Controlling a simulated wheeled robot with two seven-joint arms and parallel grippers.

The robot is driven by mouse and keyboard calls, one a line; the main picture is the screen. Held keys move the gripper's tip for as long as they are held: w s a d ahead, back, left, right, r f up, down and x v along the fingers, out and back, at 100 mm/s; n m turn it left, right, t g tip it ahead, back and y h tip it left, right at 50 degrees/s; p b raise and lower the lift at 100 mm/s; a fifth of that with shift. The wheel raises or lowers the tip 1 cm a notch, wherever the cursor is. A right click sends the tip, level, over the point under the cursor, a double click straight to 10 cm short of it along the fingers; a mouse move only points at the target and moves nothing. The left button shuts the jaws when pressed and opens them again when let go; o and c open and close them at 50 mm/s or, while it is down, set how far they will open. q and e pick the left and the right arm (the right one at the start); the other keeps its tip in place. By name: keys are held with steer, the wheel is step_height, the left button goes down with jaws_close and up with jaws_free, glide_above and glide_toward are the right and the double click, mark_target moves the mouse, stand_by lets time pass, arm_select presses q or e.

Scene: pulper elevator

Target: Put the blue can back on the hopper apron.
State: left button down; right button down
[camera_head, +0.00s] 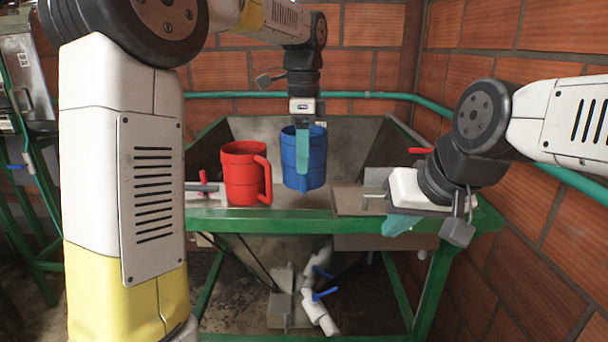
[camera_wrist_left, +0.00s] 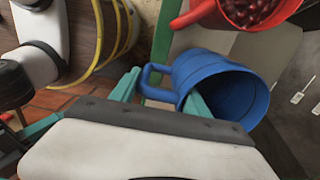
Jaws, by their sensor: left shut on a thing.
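The blue can (camera_head: 313,155) hangs upright in my left gripper (camera_head: 303,160), over the front part of the hopper. In the left wrist view, the blue can (camera_wrist_left: 232,85) shows its open mouth and handle. One teal finger of the left gripper (camera_wrist_left: 160,92) is inside the mouth and the other is outside beyond the handle. A gap under the can is hard to judge. The hopper apron (camera_head: 320,219) is the metal ledge along the green front frame. My right gripper (camera_head: 398,223) is low at the apron's right end; its finger opening is unclear.
A red can (camera_head: 240,175) stands on the apron's left, beside the blue can; its dark red contents show in the left wrist view (camera_wrist_left: 252,10). A red-handled fitting (camera_head: 203,184) is left of it. A brick wall and green pipe lie behind. The apron's middle looks bare.

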mark_target(315, 179)
arm_select(q)
steer(key=shift+f, duration=2.1)
steer(key=c, duration=0.5)
jaws_free()
steer(key=shift+f, duration=0.1)
